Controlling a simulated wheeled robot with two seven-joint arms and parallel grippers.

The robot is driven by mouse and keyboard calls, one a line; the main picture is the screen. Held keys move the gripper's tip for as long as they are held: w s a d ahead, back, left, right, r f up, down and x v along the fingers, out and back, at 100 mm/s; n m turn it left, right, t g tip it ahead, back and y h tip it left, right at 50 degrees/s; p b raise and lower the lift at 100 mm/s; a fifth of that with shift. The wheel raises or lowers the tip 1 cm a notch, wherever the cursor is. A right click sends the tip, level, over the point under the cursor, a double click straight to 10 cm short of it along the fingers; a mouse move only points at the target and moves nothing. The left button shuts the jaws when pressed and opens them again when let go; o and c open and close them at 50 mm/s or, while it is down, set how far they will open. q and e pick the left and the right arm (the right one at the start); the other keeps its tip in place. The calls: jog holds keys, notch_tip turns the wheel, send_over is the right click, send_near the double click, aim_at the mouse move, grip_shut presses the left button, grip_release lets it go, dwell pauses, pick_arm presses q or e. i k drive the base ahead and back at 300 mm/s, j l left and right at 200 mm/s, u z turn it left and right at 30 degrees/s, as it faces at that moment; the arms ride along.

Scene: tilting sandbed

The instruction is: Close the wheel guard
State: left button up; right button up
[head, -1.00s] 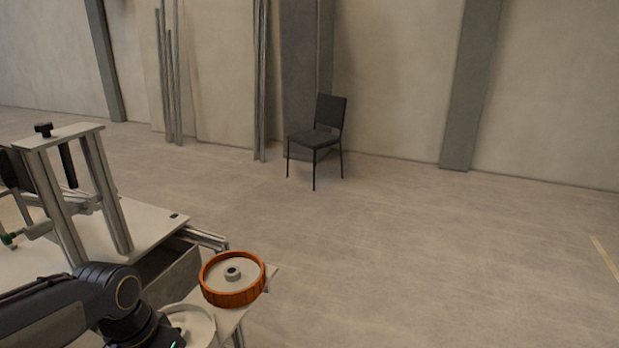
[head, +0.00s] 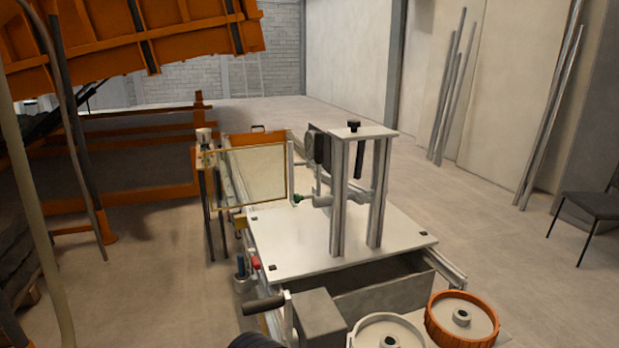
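A clear panel in a thin yellowish frame (head: 256,177), which looks like the wheel guard, stands upright at the far left part of the bench in the head view. Whether it is hinged open or shut is hard to tell from here. An orange-rimmed wheel (head: 462,318) and a pale wheel (head: 387,334) lie flat at the near right corner. Neither of my grippers shows; only a dark piece of my arm shows at the bottom edge.
The white bench top (head: 290,242) carries an upright metal frame (head: 340,195) with a black knob. A crank handle (head: 264,304) sticks out at the near left. The orange tilting bed (head: 120,40) hangs at upper left. A black chair (head: 592,205) stands right. The floor between is clear.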

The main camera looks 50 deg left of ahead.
aim_at(219, 195)
jog(key=u, duration=2)
jog(key=i+j+z, duration=0.15)
jog(key=z, duration=0.85)
jog(key=i+j+z, duration=0.1)
jog(key=j+z, duration=0.3)
jog(key=j, duration=0.3)
jog(key=j+z, duration=0.4)
jog(key=j, duration=1.3)
